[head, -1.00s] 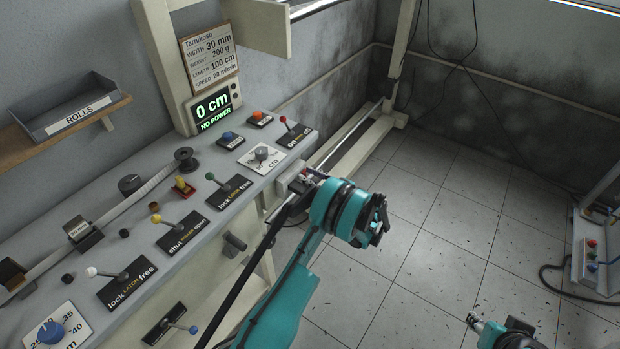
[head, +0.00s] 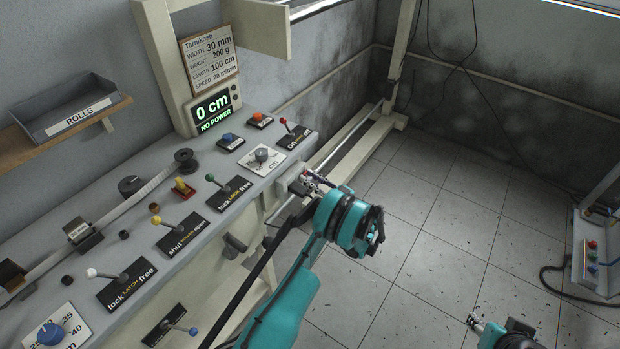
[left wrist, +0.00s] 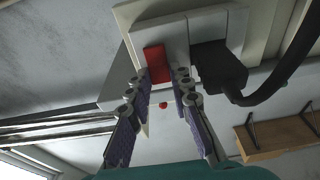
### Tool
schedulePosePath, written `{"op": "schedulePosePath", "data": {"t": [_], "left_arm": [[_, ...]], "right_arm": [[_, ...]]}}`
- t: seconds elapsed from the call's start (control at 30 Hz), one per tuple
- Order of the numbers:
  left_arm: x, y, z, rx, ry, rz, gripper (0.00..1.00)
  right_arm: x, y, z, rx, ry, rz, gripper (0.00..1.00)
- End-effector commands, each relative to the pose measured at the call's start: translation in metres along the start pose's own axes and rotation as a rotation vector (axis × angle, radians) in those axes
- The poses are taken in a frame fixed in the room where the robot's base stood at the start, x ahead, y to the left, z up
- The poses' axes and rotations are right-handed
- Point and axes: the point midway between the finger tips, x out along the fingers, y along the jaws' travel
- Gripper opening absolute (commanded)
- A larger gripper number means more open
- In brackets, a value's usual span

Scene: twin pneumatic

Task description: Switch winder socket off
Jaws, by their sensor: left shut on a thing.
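The winder socket (left wrist: 188,38) is a white block with a red switch (left wrist: 154,62) on its left half, seen in the left wrist view. A black plug (left wrist: 217,68) with a thick cord sits in its right half. My left gripper (left wrist: 164,76) has its fingertips at the lower part of the switch and is shut on it; the tips partly hide its lower end. In the head view my left gripper (head: 314,180) reaches the winder's right end, where the socket is hard to make out. My right gripper (head: 474,322) shows only in part at the bottom.
The winder's grey panel (head: 216,228) carries several levers and knobs. Its display (head: 212,108) reads 0 cm, NO POWER. A shelf with a ROLLS tray (head: 74,110) is on the wall. A control box (head: 592,250) stands at the far right. The tiled floor between is open.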

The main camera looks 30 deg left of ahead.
Motion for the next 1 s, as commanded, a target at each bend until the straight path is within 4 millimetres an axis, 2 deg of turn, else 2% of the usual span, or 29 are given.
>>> {"op": "schedulePosePath", "data": {"t": [0.2, 0.23, 0.27, 0.63, 0.77, 1.0], "left_arm": [[0.0, 0.0, 0.0, 0.0, -0.001, 0.0, 0.0], [0.0, 0.0, 0.0, 0.0, -0.001, 0.0, 0.26], [0.0, 0.0, 0.0, 0.0, -0.001, 0.0, 0.29], [-0.006, 0.0, 0.0, 0.0, -0.002, 0.001, 0.29], [-0.025, 0.001, 0.0, 0.0, -0.002, 0.004, 0.29], [-0.079, 0.001, 0.0, -0.001, -0.002, 0.004, 0.29]], "right_arm": [[0.0, 0.0, 0.0, 0.0, 0.0, 0.0, 0.4], [0.0, 0.0, 0.0, 0.0, 0.0, 0.0, 0.4], [0.0, 0.0, 0.0, 0.0, 0.0, 0.0, 0.4], [0.0, 0.0, 0.0, 0.0, 0.0, 0.0, 0.4], [0.0, 0.0, 0.0, 0.0, 0.0, 0.0, 0.4], [0.0, 0.0, 0.0, 0.0, 0.0, 0.0, 0.4]]}}
